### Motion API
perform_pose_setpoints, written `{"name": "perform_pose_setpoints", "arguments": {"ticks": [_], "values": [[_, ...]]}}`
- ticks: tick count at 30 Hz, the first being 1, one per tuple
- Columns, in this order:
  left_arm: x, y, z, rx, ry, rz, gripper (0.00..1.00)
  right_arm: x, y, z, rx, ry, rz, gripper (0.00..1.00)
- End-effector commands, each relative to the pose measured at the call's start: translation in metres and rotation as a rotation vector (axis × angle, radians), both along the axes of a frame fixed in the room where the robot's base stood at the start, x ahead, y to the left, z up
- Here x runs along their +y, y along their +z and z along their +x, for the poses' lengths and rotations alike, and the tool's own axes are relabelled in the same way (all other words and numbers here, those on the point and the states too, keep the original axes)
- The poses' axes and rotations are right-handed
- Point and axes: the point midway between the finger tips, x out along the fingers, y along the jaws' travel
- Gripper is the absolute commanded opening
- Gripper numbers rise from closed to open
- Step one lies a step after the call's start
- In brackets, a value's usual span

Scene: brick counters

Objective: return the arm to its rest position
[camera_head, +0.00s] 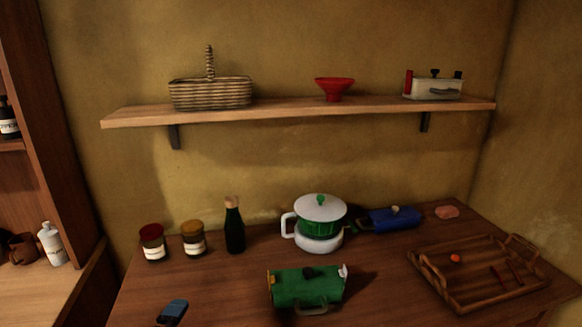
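Neither of my grippers shows in the head view, and no part of my arms can be made out. How the arms are posed and whether the grippers hold anything is hidden. The wooden table (215,285) fills the lower part of the view. A green box with a handle (307,288) lies near its front middle. Behind it stands a white and green lidded pot (320,222).
A small dark blue object (172,312) lies near the front left. Two jars (153,243) and a dark bottle (234,228) stand behind. A blue box (393,219) and wooden tray (462,306) are right. A wall shelf (290,108) holds a basket (210,93).

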Motion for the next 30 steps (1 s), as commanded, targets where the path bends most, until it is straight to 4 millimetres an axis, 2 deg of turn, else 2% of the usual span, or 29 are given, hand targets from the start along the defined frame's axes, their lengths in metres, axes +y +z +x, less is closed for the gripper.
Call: {"name": "perform_pose_setpoints", "arguments": {"ticks": [1, 6, 12, 18, 30], "values": [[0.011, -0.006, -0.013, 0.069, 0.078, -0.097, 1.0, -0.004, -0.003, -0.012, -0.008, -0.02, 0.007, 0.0], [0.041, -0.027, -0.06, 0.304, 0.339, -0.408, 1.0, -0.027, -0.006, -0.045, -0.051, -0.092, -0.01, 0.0], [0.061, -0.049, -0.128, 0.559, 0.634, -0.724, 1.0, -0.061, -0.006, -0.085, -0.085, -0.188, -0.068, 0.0], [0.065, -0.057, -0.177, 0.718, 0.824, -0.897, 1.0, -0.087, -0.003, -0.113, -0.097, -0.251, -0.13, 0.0], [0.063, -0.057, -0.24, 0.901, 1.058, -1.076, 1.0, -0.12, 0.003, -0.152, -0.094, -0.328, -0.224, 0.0]]}}
